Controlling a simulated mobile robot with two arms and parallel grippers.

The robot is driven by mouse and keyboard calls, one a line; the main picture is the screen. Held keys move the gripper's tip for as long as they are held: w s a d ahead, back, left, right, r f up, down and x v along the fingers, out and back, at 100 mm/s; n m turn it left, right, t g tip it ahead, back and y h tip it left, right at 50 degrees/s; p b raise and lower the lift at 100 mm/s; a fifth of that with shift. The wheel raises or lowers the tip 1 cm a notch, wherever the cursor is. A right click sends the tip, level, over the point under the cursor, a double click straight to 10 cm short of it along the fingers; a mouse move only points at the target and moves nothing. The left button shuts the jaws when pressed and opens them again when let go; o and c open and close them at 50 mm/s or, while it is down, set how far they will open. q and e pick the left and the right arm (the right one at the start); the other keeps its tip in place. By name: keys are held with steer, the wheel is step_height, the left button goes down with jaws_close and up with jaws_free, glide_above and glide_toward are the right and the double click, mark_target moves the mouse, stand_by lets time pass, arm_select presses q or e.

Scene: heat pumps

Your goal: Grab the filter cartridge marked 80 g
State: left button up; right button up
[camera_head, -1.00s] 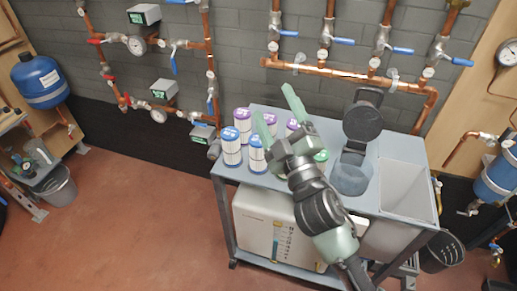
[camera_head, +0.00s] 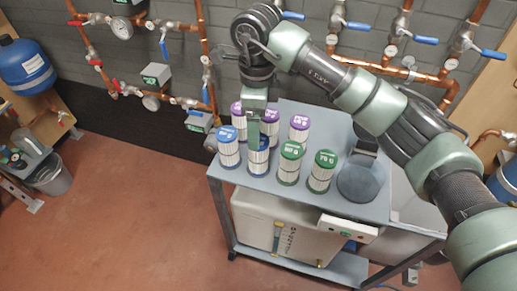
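Several white pleated filter cartridges stand upright on a grey cart top. Two have blue caps, a left one (camera_head: 228,148) and a right one (camera_head: 259,160). Two have green caps, a left one (camera_head: 290,163) and a right one (camera_head: 321,172). Purple-capped ones stand behind: left (camera_head: 238,118), middle (camera_head: 270,128) and right (camera_head: 299,128). The cap markings are too small to read surely. My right gripper (camera_head: 255,135) points down among the blue and purple cartridges, seen edge-on, partly covering the middle purple one. Its finger gap and any contact are hidden. My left gripper is out of view.
The cart top (camera_head: 335,210) also carries a dark-lidded clear container (camera_head: 361,178) right of the cartridges. A white box (camera_head: 290,232) sits on the shelf below. Copper pipes (camera_head: 207,60) with valves line the wall behind. My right arm crosses over the cart's right side.

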mark_target(258, 155)
steer(key=shift+d+f, duration=0.2)
steer(key=shift+f, duration=0.05)
step_height(258, 155, down, 7)
steer(key=p, duration=0.2)
steer(key=shift+w, duration=0.15)
steer(key=c, duration=1.6)
